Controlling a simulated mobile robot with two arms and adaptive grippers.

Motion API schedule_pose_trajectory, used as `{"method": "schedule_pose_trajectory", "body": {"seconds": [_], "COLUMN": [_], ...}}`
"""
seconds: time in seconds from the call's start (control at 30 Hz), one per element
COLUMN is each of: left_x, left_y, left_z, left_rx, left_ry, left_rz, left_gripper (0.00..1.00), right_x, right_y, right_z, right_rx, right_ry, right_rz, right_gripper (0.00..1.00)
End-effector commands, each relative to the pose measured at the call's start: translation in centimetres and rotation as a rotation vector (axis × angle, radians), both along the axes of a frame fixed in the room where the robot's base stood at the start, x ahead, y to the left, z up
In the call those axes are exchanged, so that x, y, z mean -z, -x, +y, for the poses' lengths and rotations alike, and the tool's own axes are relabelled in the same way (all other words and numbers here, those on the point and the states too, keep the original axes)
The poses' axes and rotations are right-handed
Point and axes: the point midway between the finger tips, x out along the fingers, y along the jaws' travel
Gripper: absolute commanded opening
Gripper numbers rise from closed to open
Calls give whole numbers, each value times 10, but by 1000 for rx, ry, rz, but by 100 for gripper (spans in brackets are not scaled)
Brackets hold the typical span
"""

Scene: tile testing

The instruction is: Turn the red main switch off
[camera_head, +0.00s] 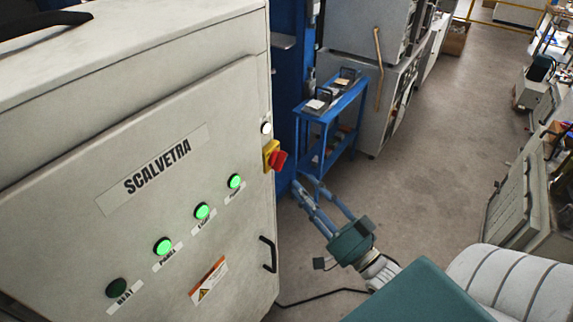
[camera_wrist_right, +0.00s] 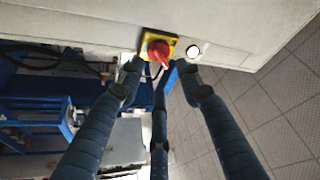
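The red main switch (camera_head: 278,160) sits on a yellow plate (camera_head: 268,150) near the right edge of the grey SCALVETRA cabinet front (camera_head: 120,235). In the right wrist view the red switch (camera_wrist_right: 158,50) on its yellow plate (camera_wrist_right: 145,38) is just beyond the fingertips. My right gripper (camera_head: 308,184) is just right of and below the switch, fingers apart and empty. In the right wrist view its fingers (camera_wrist_right: 160,75) are spread, with the switch beyond the gap between them; I see no clear contact. My left gripper is not in view.
A white round button (camera_head: 266,128) is above the switch. Several lamps, three lit green, run across the cabinet, with a black handle (camera_head: 268,255) at lower right. A blue cart (camera_head: 335,115) stands behind. Grey floor (camera_head: 440,130) is open to the right.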

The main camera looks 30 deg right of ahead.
Motion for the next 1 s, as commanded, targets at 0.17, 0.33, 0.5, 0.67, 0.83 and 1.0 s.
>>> {"method": "schedule_pose_trajectory", "body": {"seconds": [0.17,0.33,0.5,0.67,0.83,1.0], "left_x": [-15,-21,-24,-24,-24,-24], "left_y": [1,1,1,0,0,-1], "left_z": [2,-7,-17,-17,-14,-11], "left_rx": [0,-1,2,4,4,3], "left_ry": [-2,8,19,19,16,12], "left_rz": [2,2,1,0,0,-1], "left_gripper": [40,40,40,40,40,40], "right_x": [-14,-19,-20,-19,-19,-20], "right_y": [-35,-60,-71,-73,-73,-73], "right_z": [3,6,7,8,8,8], "right_rx": [2,2,2,1,1,2], "right_ry": [0,2,2,2,2,2], "right_rz": [-3,0,3,3,3,3], "right_gripper": [35,35,35,35,29,0]}}
